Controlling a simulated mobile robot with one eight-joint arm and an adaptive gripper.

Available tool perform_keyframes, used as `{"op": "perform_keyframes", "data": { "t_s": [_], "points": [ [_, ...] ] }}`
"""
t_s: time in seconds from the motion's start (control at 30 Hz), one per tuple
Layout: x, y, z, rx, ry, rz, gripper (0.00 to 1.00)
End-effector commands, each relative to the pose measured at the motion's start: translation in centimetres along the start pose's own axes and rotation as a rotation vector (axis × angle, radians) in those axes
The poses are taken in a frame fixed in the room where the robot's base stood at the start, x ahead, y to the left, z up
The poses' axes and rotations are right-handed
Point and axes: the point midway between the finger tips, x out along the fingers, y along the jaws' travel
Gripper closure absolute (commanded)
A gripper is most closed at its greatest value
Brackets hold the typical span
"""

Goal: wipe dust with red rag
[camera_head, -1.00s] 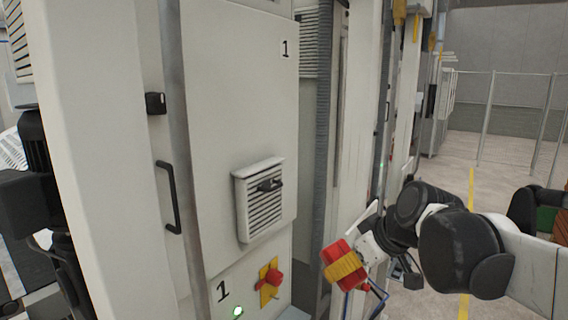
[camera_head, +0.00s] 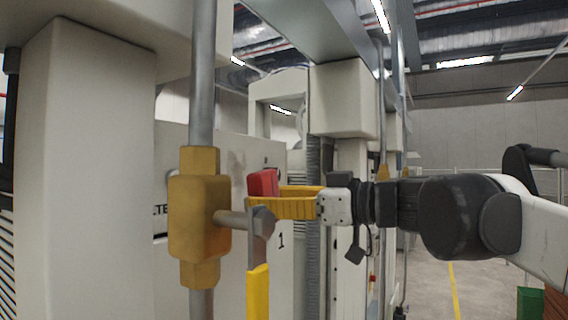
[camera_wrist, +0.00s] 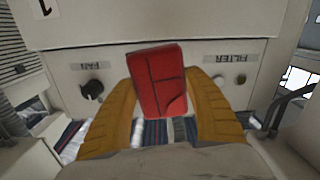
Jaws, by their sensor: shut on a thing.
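The red rag (camera_head: 262,183) looks like a folded, block-shaped pad with dark seams. My gripper (camera_head: 268,197) is shut on it, with its yellow fingers on either side of the rag. In the wrist view the rag (camera_wrist: 157,80) sits between the yellow fingertips (camera_wrist: 158,92), in front of a pale machine panel (camera_wrist: 140,55). In the head view a faint grey smudge (camera_head: 236,160), possibly dust, shows on the pale cabinet face left of the rag. I cannot tell whether the rag touches the cabinet.
A vertical pipe with a brass valve (camera_head: 200,215) and a yellow-handled lever (camera_head: 258,290) stands in front, partly overlapping my gripper. A thick pale column (camera_head: 85,170) is at left. The wrist view shows a black knob (camera_wrist: 92,90) near a FAN label. Open floor lies at right.

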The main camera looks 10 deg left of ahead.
Motion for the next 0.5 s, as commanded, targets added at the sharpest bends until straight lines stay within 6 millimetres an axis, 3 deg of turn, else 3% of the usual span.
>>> {"op": "perform_keyframes", "data": {
  "t_s": [0.03, 0.13, 0.5],
  "points": [
    [-0.1, 0.1, -1.5, 0.0, 0.01, 0.005, 0.65],
    [-0.1, 0.1, -2.6, 0.0, 0.022, 0.012, 0.65],
    [3.1, 0.1, -2.8, 0.0, 0.026, 0.011, 0.65]
  ]
}}
